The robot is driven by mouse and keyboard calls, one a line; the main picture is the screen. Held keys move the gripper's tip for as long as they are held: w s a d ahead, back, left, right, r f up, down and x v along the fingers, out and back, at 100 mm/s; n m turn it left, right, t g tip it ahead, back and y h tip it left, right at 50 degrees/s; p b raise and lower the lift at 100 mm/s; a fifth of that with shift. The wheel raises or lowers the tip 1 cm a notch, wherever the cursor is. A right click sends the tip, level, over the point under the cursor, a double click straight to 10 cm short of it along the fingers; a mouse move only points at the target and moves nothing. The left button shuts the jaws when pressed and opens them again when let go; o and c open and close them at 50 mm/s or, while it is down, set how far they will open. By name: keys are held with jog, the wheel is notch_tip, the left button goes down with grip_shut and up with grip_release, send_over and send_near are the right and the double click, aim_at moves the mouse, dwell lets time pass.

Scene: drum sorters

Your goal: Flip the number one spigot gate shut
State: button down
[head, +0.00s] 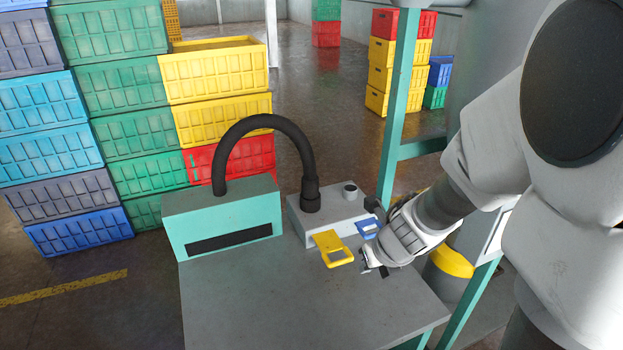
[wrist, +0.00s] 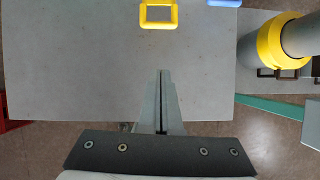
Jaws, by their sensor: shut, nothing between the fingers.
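A yellow gate (head: 326,240) with a framed handle sticks out from the front of a grey box (head: 328,218) on the table. A blue gate (head: 368,228) sits to its right, partly behind my wrist. No number shows on either gate, so I cannot tell which is number one. My gripper (head: 373,270) is shut and empty over the table, right of the yellow handle and in front of the blue gate. In the wrist view my gripper (wrist: 161,74) points toward the yellow handle (wrist: 158,25), with a gap between. The blue gate (wrist: 225,3) is cut off at the top edge.
The grey table (head: 290,310) is bare in front. A teal box (head: 222,218) with a dark slot stands left, joined by a black hose (head: 262,122) to the grey box. A teal post (head: 398,105) rises behind. Stacked crates (head: 130,130) stand beyond.

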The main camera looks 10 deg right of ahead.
jog(key=shift+s+f+n, duration=0.3)
jog(key=shift+f+n, duration=0.05)
jog(key=shift+n, duration=0.05)
jog(key=shift+f, duration=0.1)
jog(key=b+x, duration=0.7)
jog(key=x, duration=0.2)
jog(key=shift+a+f, duration=0.1)
jog(key=shift+f, duration=0.3)
jog(key=w, duration=0.1)
jog(key=w+p, duration=0.1)
jog(key=w, duration=0.1)
jog(key=shift+a+r, duration=0.35)
jog(key=shift+a, duration=0.05)
jog(key=shift+w+a+p, duration=0.1)
jog(key=shift+w+p, duration=0.2)
jog(key=shift+w, duration=0.2)
jog(key=shift+w, duration=0.1)
